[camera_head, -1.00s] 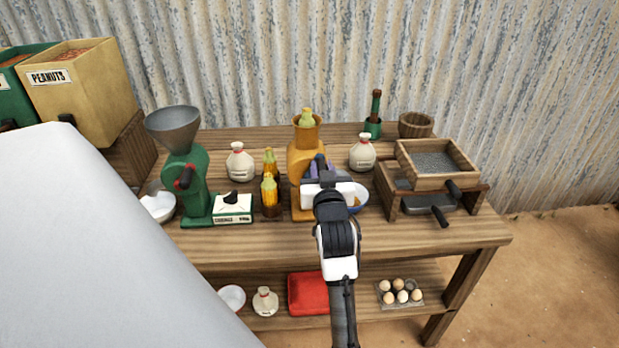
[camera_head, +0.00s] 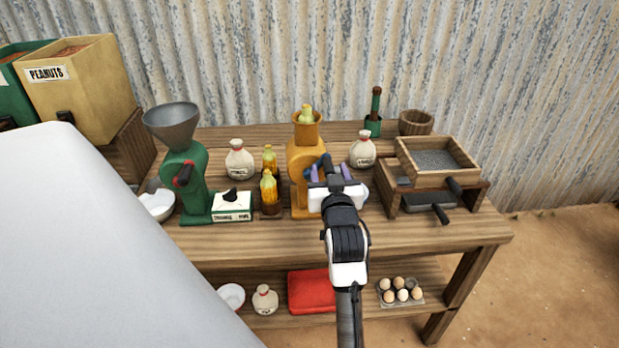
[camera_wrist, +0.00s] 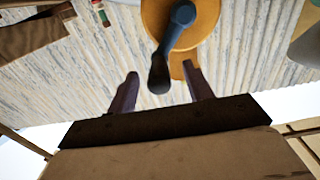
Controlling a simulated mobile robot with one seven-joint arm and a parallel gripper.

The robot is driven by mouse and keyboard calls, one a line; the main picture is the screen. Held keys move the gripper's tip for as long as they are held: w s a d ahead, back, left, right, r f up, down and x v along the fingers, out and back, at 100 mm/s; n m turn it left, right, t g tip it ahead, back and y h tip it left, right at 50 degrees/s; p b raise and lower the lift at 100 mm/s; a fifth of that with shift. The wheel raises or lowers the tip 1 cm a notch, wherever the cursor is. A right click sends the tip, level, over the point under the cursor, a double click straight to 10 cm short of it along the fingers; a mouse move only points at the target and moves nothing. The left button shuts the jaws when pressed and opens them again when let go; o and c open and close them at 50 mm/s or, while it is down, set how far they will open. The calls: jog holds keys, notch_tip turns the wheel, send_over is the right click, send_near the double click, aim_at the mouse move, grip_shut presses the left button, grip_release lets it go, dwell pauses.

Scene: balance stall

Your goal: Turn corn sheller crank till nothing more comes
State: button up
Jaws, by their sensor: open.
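The corn sheller (camera_head: 305,150) is orange-yellow and stands upright mid-table, with a corn cob (camera_head: 306,112) sticking up from its top mouth. Its crank has a blue arm and a dark handle (camera_head: 327,162). In the wrist view the dark handle (camera_wrist: 159,76) points down from the blue crank arm (camera_wrist: 177,28). My gripper (camera_head: 331,173) is in front of the sheller's right side. In the wrist view my gripper (camera_wrist: 160,88) is open, one finger on each side of the handle's end, with gaps on both sides. My gripper hides the sheller's lower right side and the area behind.
A green grinder (camera_head: 188,185) and a scale (camera_head: 232,206) stand left. The table's front strip is clear.

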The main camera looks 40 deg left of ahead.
jog(key=v, duration=0.6)
jog(key=shift+s+d, duration=0.25)
jog(key=shift+d, duration=0.05)
dwell(0.3)
